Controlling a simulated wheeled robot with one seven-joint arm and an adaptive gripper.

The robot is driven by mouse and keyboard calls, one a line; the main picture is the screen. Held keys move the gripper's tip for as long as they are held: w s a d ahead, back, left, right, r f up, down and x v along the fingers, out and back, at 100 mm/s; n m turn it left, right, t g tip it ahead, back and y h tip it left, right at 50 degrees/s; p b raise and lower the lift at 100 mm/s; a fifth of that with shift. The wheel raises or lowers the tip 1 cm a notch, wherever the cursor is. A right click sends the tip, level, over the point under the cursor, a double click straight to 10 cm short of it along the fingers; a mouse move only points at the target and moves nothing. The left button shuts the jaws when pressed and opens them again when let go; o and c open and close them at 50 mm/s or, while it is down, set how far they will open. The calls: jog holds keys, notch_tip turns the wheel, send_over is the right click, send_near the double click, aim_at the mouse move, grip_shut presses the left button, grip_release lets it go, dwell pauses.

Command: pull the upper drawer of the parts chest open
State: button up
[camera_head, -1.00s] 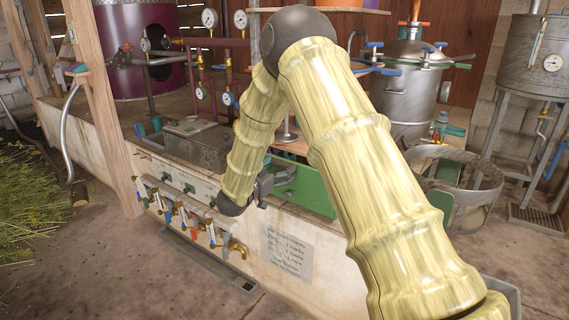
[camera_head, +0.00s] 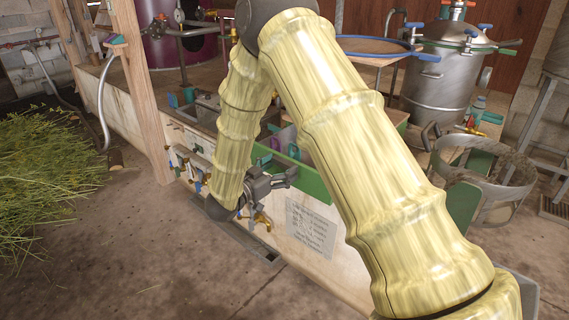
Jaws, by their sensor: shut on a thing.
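The parts chest shows only in part behind my arm. Its upper drawer has a green front (camera_head: 312,184) and stands at least partly open, with purple and teal items (camera_head: 285,140) showing inside. My gripper (camera_head: 284,178) is at the drawer's front, on the near side, and is shut on what appears to be its handle. The handle is largely hidden by the fingers, so the exact grip is unclear. My arm hides part of the drawer and the chest body.
A pale bench wall with a paper notice (camera_head: 313,228) and brass taps (camera_head: 262,220) lies just below and beside my gripper. A wooden post (camera_head: 139,80) stands at left. A metal still (camera_head: 447,75) and a round metal basket (camera_head: 500,200) stand at right.

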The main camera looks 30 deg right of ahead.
jog(key=shift+s+a, duration=0.15)
jog(key=o, duration=1.4)
jog(key=v, duration=1.2)
